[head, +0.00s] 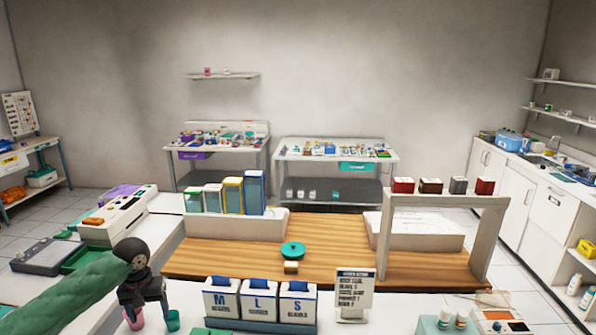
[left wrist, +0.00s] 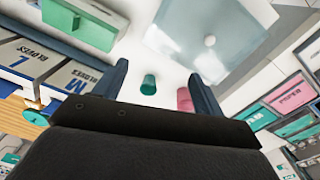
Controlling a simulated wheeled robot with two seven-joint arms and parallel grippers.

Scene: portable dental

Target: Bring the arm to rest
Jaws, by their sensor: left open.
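My left arm, in a green sleeve, comes in from the left of the head view. My left gripper (head: 148,312) is black and points down over the white counter at the lower left. Its two fingers are apart, and nothing is seen held between them. In the left wrist view the open fingers (left wrist: 162,85) frame a teal cup (left wrist: 148,84) and a pink cup (left wrist: 185,100) beyond them. The pink cup (head: 134,319) and teal cup (head: 173,320) also show just below the gripper in the head view. My right gripper is not in view.
Glove boxes (head: 253,300) stand right of the gripper, beside a sign (head: 354,290). A wooden surface (head: 330,245) behind them holds a round green item (head: 292,249). A white device (head: 115,219) stands at left. A white shelf frame (head: 445,200) rises at right.

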